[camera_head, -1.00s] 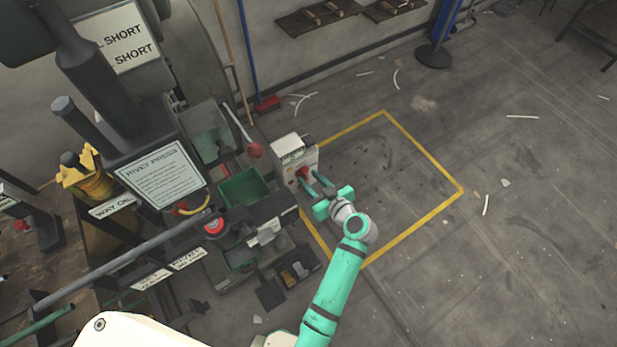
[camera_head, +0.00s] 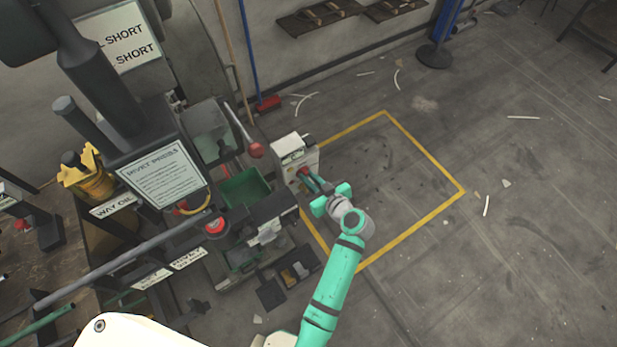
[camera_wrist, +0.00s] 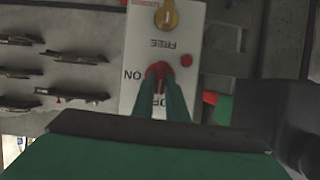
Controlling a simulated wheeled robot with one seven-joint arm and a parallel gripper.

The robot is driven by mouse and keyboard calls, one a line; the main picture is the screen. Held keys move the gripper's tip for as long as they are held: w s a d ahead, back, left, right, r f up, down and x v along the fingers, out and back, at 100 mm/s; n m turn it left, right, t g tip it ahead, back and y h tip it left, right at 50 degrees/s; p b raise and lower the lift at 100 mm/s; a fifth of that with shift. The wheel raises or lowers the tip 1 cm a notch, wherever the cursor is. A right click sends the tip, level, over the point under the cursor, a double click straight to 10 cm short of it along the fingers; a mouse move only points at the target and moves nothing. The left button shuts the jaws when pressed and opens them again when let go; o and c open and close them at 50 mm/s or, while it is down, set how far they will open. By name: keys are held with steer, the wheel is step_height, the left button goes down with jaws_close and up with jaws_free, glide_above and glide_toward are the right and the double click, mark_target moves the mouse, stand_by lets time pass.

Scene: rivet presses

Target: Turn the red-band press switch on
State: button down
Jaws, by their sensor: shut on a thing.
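The press with its sign "RIVET PRESS" (camera_head: 160,175) stands at the left in the head view. A pale switch box (camera_head: 294,155) is fixed at its right side. In the wrist view the switch panel (camera_wrist: 137,95) shows upside down, with the words ON, FREE and a partly covered OFF. A red switch handle (camera_wrist: 158,72) sits between my fingertips. My gripper (camera_head: 309,180) is shut on this handle, and it also shows in the wrist view (camera_wrist: 160,80). The fingers hide part of the handle, so its exact setting is hard to tell. I cannot make out a red band.
A brass padlock-like piece (camera_wrist: 166,17) and a small red button (camera_wrist: 186,60) are on the panel near the handle. A green bin (camera_head: 245,188) stands left of the switch box. The floor inside the yellow line (camera_head: 425,152) is clear.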

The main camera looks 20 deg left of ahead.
steer(key=m, duration=0.1)
steer(key=m+g+y, duration=0.1)
steer(key=shift+w+d+m, duration=0.2)
steer(key=shift+m, duration=0.2)
steer(key=m+y, duration=0.1)
steer(key=m, duration=0.2)
steer(key=f+m+g+y, duration=0.1)
steer(key=m+y, duration=0.1)
steer(key=m, duration=0.1)
steer(key=m+g+y, duration=0.1)
steer(key=m+y, duration=0.1)
steer(key=m, duration=0.2)
steer(key=shift+w+d+f, duration=0.2)
steer(key=shift+w+d, duration=0.1)
steer(key=shift+m+y, duration=0.3)
steer(key=shift+m, duration=0.1)
steer(key=c, duration=1.8)
jaws_free()
steer(key=shift+o, duration=0.2)
steer(key=v, duration=1)
steer(key=shift+d, duration=0.4)
